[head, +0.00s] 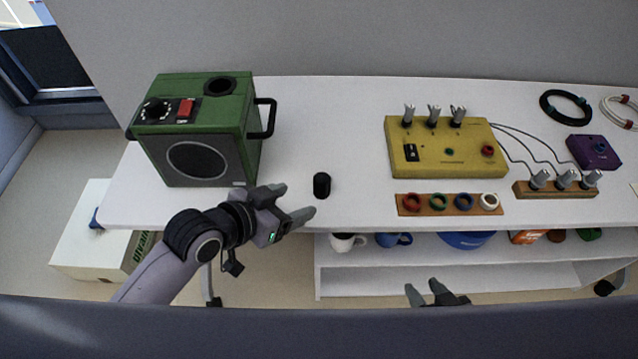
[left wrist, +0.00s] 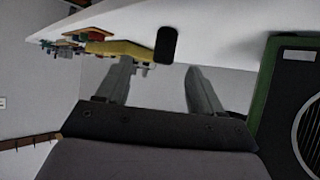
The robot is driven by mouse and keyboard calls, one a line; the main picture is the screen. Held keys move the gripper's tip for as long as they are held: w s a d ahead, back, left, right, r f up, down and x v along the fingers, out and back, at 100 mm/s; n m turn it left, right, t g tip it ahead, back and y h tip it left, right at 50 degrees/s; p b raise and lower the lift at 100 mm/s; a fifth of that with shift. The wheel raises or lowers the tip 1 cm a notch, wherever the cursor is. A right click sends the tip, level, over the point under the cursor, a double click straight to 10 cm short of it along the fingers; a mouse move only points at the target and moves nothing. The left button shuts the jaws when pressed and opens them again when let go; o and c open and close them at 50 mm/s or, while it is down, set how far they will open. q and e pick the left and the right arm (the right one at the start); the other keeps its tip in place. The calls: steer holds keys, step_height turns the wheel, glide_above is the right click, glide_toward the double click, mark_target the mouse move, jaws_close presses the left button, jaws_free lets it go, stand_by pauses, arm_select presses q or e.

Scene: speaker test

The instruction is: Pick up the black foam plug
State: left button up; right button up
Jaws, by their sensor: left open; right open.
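The black foam plug (head: 322,185) is a small dark cylinder standing on the white table near its front edge, right of the green speaker box. It also shows in the left wrist view (left wrist: 166,45), at the table's edge beyond my fingers. My left gripper (head: 299,203) is open and empty, just left of and in front of the plug, apart from it. In the left wrist view its two fingers (left wrist: 157,82) are spread with nothing between them. My right gripper (head: 437,290) is open and empty, low in front of the shelf, far from the plug.
The green speaker box (head: 205,130) stands left of the plug, close to my left arm. A yellow panel (head: 440,160) and a wooden strip with coloured rings (head: 450,211) lie to the right. The white table (head: 325,130) is bare behind the plug. Mugs (head: 345,243) stand on the shelf below.

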mark_target(318, 181)
arm_select(q)
steer(key=shift+w+d+r+m+h, duration=0.25)
steer(key=shift+w+d, duration=0.25)
steer(key=shift+w, duration=0.3)
steer(key=shift+w+d+f, duration=0.1)
steer(key=shift+w+d, duration=0.05)
steer(key=shift+w, duration=0.05)
steer(key=shift+w+r+x, duration=0.1)
steer(key=shift+w+x, duration=0.1)
steer(key=shift+x, duration=1.45)
steer(key=shift+w+r+x, duration=0.1)
steer(key=shift+w+x, duration=0.1)
steer(key=shift+x, duration=1.45)
steer(key=c, duration=1.1)
